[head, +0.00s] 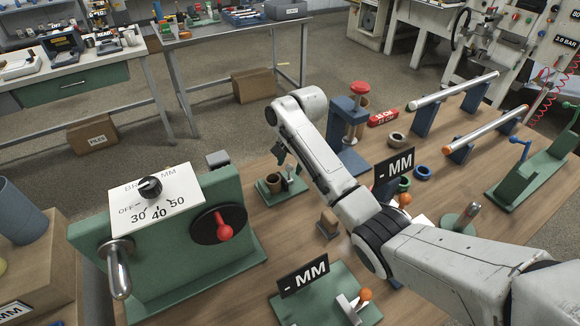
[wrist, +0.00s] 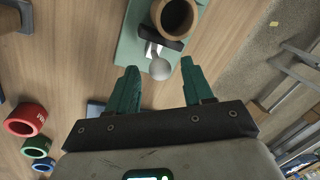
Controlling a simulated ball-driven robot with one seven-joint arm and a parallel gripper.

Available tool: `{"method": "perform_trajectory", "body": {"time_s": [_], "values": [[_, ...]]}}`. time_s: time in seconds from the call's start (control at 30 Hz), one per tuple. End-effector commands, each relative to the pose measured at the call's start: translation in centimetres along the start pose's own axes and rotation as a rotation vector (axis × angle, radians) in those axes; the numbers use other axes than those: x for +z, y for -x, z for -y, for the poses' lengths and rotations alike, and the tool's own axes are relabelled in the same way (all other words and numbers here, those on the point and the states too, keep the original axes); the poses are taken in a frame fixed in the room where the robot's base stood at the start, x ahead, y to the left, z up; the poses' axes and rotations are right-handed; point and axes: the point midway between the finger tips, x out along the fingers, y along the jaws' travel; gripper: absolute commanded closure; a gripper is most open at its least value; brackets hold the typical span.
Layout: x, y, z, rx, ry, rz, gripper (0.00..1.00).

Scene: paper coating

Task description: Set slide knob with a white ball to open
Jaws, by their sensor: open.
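The slide knob's white ball (wrist: 160,69) shows in the wrist view, on a pale green base plate (wrist: 136,38) beside a brown cup (wrist: 177,16). My gripper (wrist: 158,75) is open. The ball appears between its two green fingertips, apart from both in the picture; I cannot tell how far below or level it is. In the head view my gripper (head: 288,160) points down over the small green fixture with the brown cup (head: 272,183). The ball is hard to make out there, and the slide's open mark is not readable.
A green dial box (head: 180,270) with a red lever stands at the left. A blue press (head: 350,150) stands just behind my arm. Black "- MM" signs (head: 303,275) and orange-knobbed levers stand to the front and right. Red, green and blue rings (wrist: 37,147) lie on the wooden table.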

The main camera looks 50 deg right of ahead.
Motion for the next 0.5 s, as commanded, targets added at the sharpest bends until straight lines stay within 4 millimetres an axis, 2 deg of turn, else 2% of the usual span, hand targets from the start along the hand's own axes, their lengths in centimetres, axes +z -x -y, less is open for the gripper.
{"method": "perform_trajectory", "body": {"time_s": [0.2,0.5], "values": [[-0.1,-2.2,0.0,0.000,-0.001,-0.001,0.49],[-0.1,-2.7,0.0,-0.001,-0.001,-0.001,0.49]]}}
